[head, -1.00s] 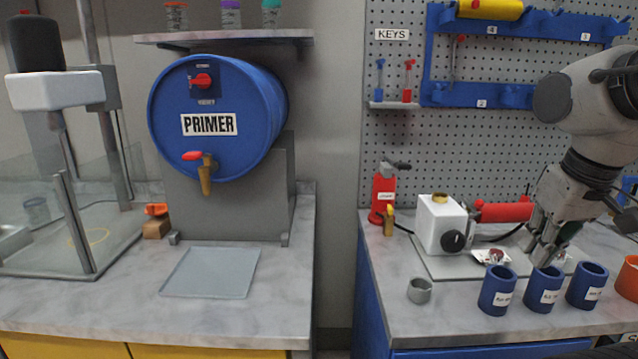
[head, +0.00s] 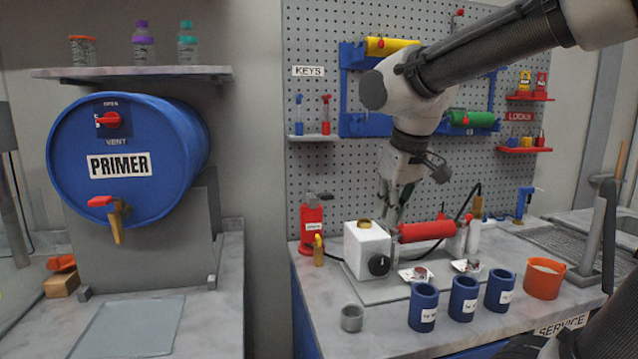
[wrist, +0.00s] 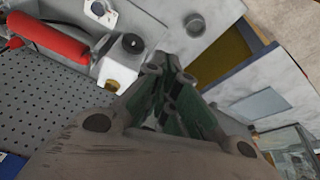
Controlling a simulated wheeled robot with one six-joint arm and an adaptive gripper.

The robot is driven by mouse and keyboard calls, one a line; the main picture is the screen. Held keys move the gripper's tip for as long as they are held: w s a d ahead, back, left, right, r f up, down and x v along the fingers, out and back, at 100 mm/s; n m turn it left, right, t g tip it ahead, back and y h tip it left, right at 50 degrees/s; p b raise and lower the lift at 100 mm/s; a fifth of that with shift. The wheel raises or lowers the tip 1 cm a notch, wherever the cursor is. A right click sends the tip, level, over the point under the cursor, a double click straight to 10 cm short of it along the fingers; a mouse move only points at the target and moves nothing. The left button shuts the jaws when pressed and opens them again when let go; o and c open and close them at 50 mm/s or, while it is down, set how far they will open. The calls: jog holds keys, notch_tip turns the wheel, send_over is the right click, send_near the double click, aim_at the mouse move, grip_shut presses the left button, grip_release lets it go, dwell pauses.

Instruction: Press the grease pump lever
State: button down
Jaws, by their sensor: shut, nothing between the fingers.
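A red pump-like body (head: 312,218) with a pale label stands at the back left of the right-hand bench, and a dark lever (head: 318,196) sits on its top. This looks like the grease pump. My gripper (head: 391,216) points down, right of the pump and apart from it, near the white box (head: 366,248) and the red roller (head: 427,231). Its fingers are together and empty. In the wrist view my gripper (wrist: 163,70) covers the middle, with the white box (wrist: 118,72) and red roller (wrist: 48,38) at upper left. I cannot make out the pump there.
Blue labelled cups (head: 423,306), a grey cup (head: 352,317) and an orange bucket (head: 543,277) stand along the bench front. The pegboard (head: 335,180) rises close behind. A small yellow-handled item (head: 318,250) stands just before the pump. A gap separates this bench from the primer barrel (head: 130,140).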

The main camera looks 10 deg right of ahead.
jog(key=w+a+r+m+t, duration=0.1)
jog(key=w+a+r, duration=0.2)
jog(key=w+r, duration=0.4)
jog(key=w+a+r+m+t, duration=0.2)
jog(key=w+a+r, duration=0.2)
jog(key=w+r, duration=0.2)
jog(key=shift+w+a+r, duration=0.25)
jog(key=shift+w+r, duration=0.15)
jog(key=shift+w, duration=0.5)
send_over(326, 194)
jog(key=w, duration=0.1)
notch_tip(326, 194, down, 8)
jog(key=shift+d+r, duration=0.1)
jog(key=shift+d, duration=0.05)
notch_tip(326, 194, down, 4)
jog(key=shift+s+r, duration=0.1)
jog(key=shift+r, duration=0.15)
jog(key=shift+f, duration=0.4)
jog(key=shift+s, duration=0.1)
